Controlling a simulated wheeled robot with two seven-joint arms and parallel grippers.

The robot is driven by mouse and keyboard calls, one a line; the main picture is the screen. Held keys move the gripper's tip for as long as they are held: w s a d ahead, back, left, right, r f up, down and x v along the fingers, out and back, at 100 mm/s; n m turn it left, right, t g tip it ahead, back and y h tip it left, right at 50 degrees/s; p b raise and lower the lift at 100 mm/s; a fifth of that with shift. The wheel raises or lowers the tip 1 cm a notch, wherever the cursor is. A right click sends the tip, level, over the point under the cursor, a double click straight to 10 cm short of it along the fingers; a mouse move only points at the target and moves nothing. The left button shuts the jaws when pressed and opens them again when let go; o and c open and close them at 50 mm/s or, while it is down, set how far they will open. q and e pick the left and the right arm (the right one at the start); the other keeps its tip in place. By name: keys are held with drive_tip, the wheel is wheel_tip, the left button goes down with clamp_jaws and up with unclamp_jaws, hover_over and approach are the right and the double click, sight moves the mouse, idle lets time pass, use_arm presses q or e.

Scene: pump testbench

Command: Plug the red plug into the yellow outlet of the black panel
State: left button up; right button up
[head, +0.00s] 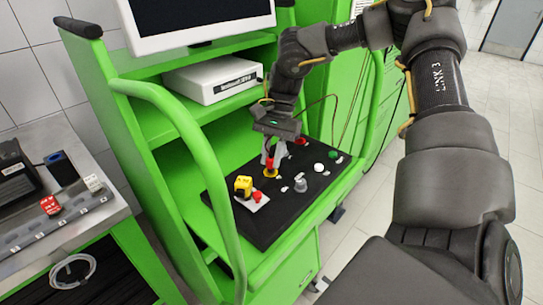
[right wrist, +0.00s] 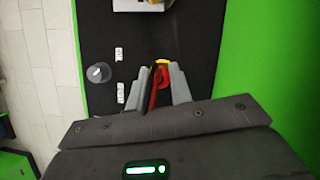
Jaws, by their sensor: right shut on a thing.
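My right gripper (head: 272,152) is shut on the red plug (head: 269,163) over the black panel (head: 262,228). The yellow outlet (head: 271,173) shows directly below the plug. In the right wrist view the plug (right wrist: 158,90) is between the two grey fingers (right wrist: 162,88), and part of the yellow outlet ring (right wrist: 163,62) shows at its far end. The plug lines up closely with the outlet; I cannot tell whether its tip is inside. The fingers hide part of the outlet. My left gripper is not in view.
Green frame rails (head: 178,115) flank the panel. A white device (head: 212,78) sits behind, below a monitor.

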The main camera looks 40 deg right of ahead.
drive_tip(key=shift+f+b, duration=0.9)
drive_tip(key=shift+f, duration=0.1)
idle(0.5)
drive_tip(key=o, duration=1.3)
drive_tip(key=shift+r, duration=0.15)
drive_tip(key=shift+r+p, duration=2.5)
drive_tip(key=shift+r, duration=1.4)
drive_tip(key=shift+f, duration=0.1)
